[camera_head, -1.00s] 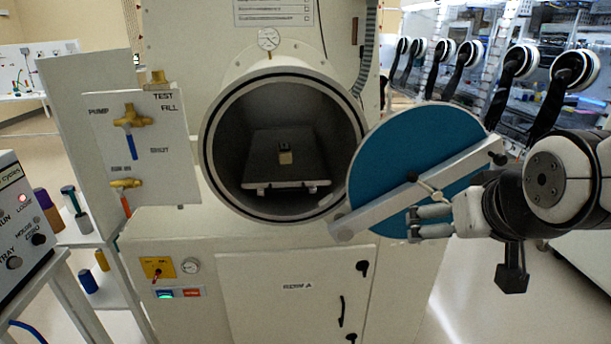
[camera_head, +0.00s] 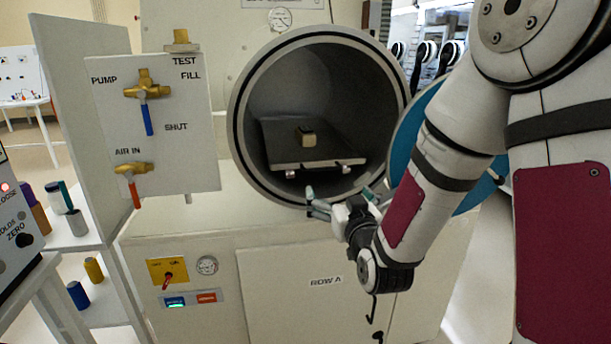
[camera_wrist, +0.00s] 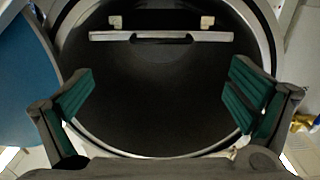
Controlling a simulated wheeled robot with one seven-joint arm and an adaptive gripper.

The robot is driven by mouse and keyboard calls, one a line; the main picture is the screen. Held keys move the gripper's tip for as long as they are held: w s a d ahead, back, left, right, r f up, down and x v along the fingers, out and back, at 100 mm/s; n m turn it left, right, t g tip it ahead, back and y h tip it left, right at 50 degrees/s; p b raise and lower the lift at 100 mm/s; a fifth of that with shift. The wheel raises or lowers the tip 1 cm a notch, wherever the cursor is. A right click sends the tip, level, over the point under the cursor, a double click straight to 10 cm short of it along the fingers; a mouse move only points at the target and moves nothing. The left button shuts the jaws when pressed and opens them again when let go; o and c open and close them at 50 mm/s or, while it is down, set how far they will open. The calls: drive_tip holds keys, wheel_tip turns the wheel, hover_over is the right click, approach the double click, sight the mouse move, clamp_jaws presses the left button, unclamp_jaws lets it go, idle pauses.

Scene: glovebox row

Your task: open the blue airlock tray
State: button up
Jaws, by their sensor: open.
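The airlock tray (camera_head: 283,140) is a dark flat plate inside the round airlock chamber (camera_head: 242,112), with a small tan block (camera_head: 306,136) on it. Its pale front bar also shows in the wrist view (camera_wrist: 160,36), near the top, with two small brackets behind it. No blue shows on the tray; the round door (camera_head: 402,146) is blue and stands open at the right. My gripper (camera_head: 310,203) is open and empty at the chamber's lower front rim, below the tray's front edge. In the wrist view its green-padded fingers (camera_wrist: 160,98) are spread wide, with the tray bar beyond them.
A valve panel with a blue-handled pump valve (camera_head: 147,105) and a red-handled air valve (camera_head: 134,180) stands left of the chamber. A cabinet (camera_head: 325,300) is below. The open door is close to my arm on the right.

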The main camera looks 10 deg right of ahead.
sight(324, 169)
drive_tip(key=w, duration=1.3)
drive_tip(key=shift+w+r, duration=0.1)
drive_tip(key=shift+w, duration=0.25)
drive_tip(key=shift+c, duration=0.4)
drive_tip(key=c, duration=1.3)
drive_tip(key=shift+s, duration=0.1)
drive_tip(key=shift+c, duration=0.3)
